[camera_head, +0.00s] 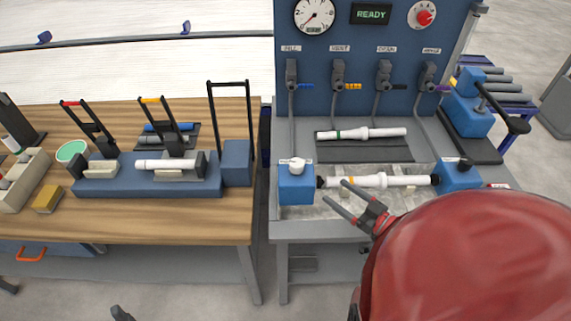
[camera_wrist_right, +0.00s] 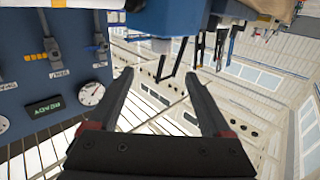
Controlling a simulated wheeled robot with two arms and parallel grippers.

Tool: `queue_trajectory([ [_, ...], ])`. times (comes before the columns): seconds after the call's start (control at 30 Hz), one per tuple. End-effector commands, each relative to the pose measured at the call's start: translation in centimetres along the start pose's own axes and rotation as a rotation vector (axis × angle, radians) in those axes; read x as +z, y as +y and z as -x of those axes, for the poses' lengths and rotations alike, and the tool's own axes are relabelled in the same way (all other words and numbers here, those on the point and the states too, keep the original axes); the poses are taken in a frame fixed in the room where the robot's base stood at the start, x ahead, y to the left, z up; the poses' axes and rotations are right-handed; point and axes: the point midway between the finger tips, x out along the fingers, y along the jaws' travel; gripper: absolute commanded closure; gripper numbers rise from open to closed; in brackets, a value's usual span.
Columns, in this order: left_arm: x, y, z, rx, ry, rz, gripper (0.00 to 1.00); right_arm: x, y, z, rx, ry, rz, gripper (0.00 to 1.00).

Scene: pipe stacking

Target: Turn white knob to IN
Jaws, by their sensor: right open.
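The white knob (camera_head: 297,164) sits on top of a blue block (camera_head: 297,188) at the left end of the test bench. The lettering by it is too small to read. A white pipe (camera_head: 382,181) with an orange band lies between this block and another blue block (camera_head: 458,177). My right gripper (camera_head: 333,190) is open and empty, just right of and in front of the knob, apart from it. Its open fingers (camera_wrist_right: 160,73) also show in the right wrist view, with nothing between them. A dark tip (camera_head: 122,313) at the bottom edge may be my left gripper.
A second white pipe (camera_head: 361,133) lies behind on a dark mat. The blue panel (camera_head: 345,75) with gauge, READY display and red knob (camera_head: 425,18) stands behind. A wooden workbench (camera_head: 150,228) with a clamp fixture (camera_head: 150,188) is to the left.

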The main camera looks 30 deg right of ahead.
Motion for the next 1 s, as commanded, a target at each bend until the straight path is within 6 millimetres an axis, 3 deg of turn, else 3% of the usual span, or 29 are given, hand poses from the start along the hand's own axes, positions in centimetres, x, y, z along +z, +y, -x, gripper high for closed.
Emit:
queue_trajectory([
  [0.4, -0.2, -0.1, -1.1, 0.0, 0.0, 0.0, 0.27, -0.4, -0.3, -9.8, -0.008, 0.006, 0.0, 0.17],
  [0.6, -0.3, -0.1, -1.6, 0.0, 0.0, 0.0, 0.27, -0.4, -0.3, -13.7, -0.006, 0.005, 0.0, 0.17],
  [0.8, -0.3, -0.1, -1.9, 0.0, 0.0, 0.0, 0.27, -0.3, -0.2, -15.7, -0.003, 0.005, 0.001, 0.17],
  [1.0, -0.3, -0.1, -1.9, 0.0, 0.0, 0.0, 0.27, -0.2, -0.3, -16.0, -0.005, 0.004, 0.001, 0.17],
])
